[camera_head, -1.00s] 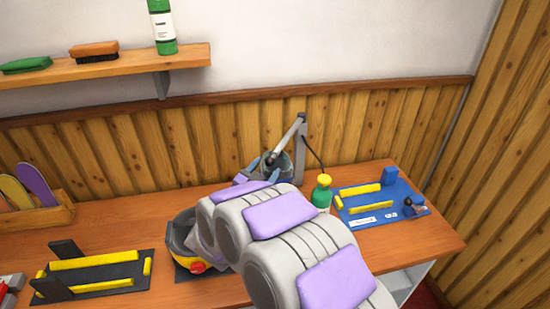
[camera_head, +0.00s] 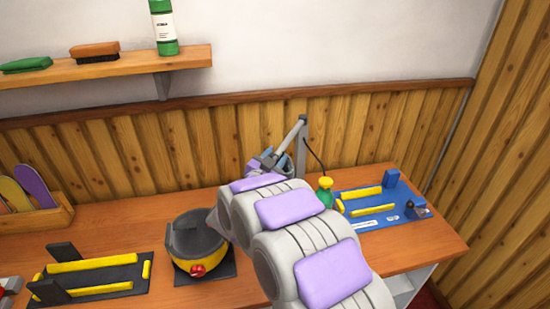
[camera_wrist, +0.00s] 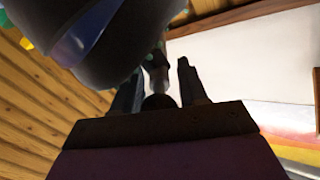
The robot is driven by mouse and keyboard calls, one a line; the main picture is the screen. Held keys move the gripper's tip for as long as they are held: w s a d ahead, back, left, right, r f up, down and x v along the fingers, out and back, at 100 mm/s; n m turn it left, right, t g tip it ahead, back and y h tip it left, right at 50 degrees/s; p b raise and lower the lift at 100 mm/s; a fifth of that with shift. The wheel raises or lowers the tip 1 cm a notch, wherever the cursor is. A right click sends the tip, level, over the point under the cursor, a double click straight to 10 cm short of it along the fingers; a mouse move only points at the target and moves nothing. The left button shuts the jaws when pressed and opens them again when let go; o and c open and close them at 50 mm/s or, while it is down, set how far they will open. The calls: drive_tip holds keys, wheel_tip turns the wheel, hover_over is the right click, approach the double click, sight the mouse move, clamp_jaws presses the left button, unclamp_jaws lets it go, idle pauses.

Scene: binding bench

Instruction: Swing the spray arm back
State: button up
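The spray arm (camera_head: 289,139) is a grey rod that slopes down to the left from the top of a grey post (camera_head: 301,150) at the back of the bench. My gripper (camera_head: 266,164) is at the rod's lower end, partly hidden behind my arm in the head view. In the wrist view my gripper (camera_wrist: 160,85) has its two dark fingers apart. A grey rod-like part (camera_wrist: 158,72) and a dark round knob (camera_wrist: 158,102) show between them, with narrow gaps beside the rod. I see no clear grip on it. A large dark rounded body fills the upper left there.
A yellow and grey pot (camera_head: 196,248) stands left of my arm. A green bottle with a yellow cap (camera_head: 325,190) and a blue jig board (camera_head: 350,221) are to the right. A black jig (camera_head: 120,277) lies at left. A shelf (camera_head: 130,73) hangs above.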

clamp_jaws()
drive_tip(key=shift+r+p, duration=0.15)
drive_tip(key=shift+p, duration=0.3)
